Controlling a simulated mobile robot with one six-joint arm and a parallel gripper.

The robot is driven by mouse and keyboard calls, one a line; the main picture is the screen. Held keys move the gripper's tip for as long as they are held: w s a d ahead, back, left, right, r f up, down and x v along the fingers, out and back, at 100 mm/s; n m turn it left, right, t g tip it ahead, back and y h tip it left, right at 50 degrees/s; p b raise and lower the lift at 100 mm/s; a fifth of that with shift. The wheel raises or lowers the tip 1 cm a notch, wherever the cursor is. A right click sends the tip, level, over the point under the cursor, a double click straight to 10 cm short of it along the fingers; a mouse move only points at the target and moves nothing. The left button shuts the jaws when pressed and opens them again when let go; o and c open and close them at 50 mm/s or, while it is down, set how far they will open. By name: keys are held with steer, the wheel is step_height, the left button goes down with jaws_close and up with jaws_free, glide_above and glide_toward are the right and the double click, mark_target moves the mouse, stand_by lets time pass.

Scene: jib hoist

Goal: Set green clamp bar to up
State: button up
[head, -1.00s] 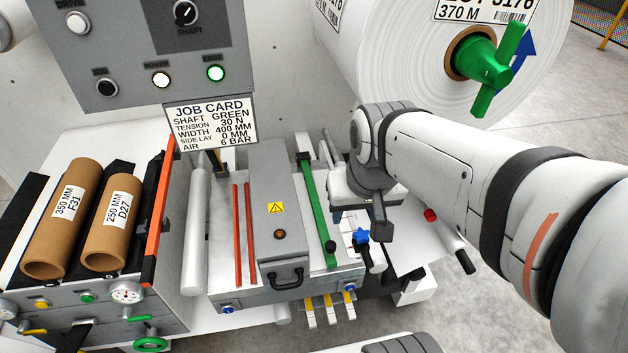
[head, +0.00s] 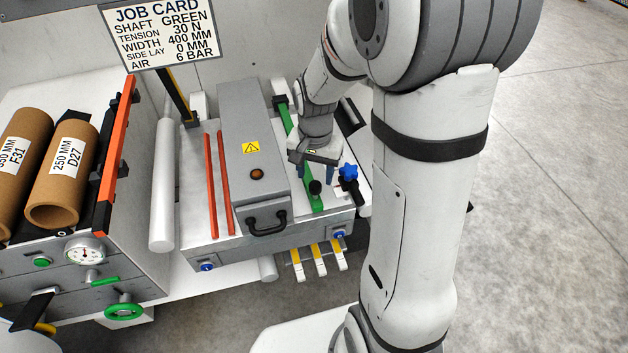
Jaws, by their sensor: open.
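The green clamp bar (head: 288,118) lies along the right side of the grey unit on the machine deck. It looks flat, lying down along the deck. A black knob (head: 316,187) sits near its front end. My gripper (head: 315,173) points down over this front end, its fingers open to either side of the bar just behind the knob. Whether the fingers touch the bar cannot be told. My wrist hides the middle of the bar.
A blue star knob (head: 349,172) stands close to the right of my gripper. The grey unit with a black handle (head: 266,222) is to the left, beside two red bars (head: 217,180). Yellow-and-white levers (head: 319,260) hang below the front edge. Floor at right is clear.

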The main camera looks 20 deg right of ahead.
mark_target(315, 184)
steer(key=shift+f, duration=1.95)
jaws_close()
